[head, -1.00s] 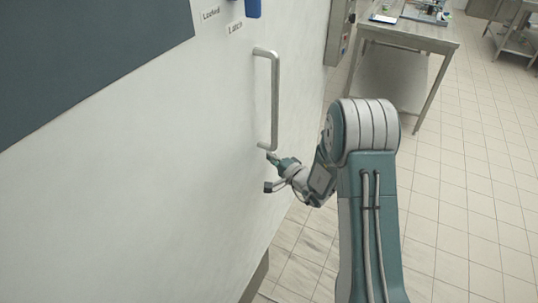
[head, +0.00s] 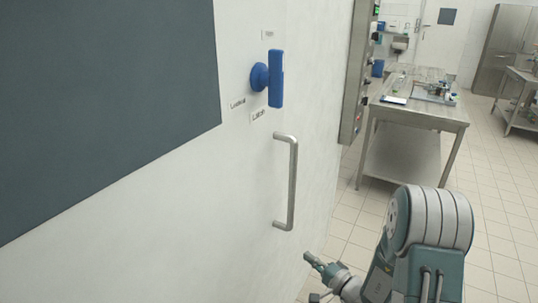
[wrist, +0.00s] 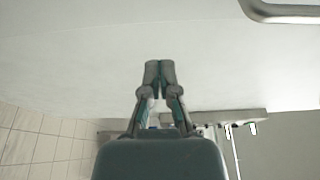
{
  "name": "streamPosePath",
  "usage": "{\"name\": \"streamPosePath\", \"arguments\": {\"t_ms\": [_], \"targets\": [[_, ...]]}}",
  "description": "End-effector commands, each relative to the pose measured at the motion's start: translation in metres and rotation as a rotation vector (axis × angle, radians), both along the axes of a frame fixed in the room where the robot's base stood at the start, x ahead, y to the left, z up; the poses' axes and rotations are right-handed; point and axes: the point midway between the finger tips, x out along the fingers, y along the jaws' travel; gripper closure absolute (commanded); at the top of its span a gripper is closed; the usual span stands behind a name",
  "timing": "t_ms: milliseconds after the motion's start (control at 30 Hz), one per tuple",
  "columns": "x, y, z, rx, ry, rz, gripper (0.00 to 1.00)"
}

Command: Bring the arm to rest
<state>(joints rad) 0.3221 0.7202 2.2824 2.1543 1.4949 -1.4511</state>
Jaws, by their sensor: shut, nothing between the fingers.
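My gripper (head: 313,262) is at the lower middle of the head view, below and right of the metal bar handle on the door, apart from it. In the wrist view my gripper (wrist: 160,68) has its two fingertips together with nothing between them. The white door (head: 130,230) fills the left side of the head view. Its bar handle (head: 292,185) shows whole there, and a part of it (wrist: 285,14) shows at the top right of the wrist view.
A blue latch knob (head: 276,80) sits above the handle, near labels reading "Locked" and "Latch". A dark window panel (head: 100,110) is at the left. A steel table (head: 420,112) with items stands beyond. Tiled floor (head: 490,220) at the right is clear.

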Motion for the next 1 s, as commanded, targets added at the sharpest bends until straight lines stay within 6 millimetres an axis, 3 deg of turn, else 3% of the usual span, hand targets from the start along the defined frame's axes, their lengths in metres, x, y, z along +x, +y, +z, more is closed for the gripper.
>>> {"name": "streamPosePath", "arguments": {"t_ms": [167, 500, 733, 1000], "targets": [[-0.014, 0.029, 0.034, -0.009, 0.013, 0.157, 1.00], [-0.071, 0.083, 0.089, -0.124, 0.108, 0.503, 1.00], [-0.115, 0.102, 0.111, -0.277, 0.189, 0.673, 1.00], [-0.165, 0.104, 0.125, -0.514, 0.282, 0.792, 1.00]]}}
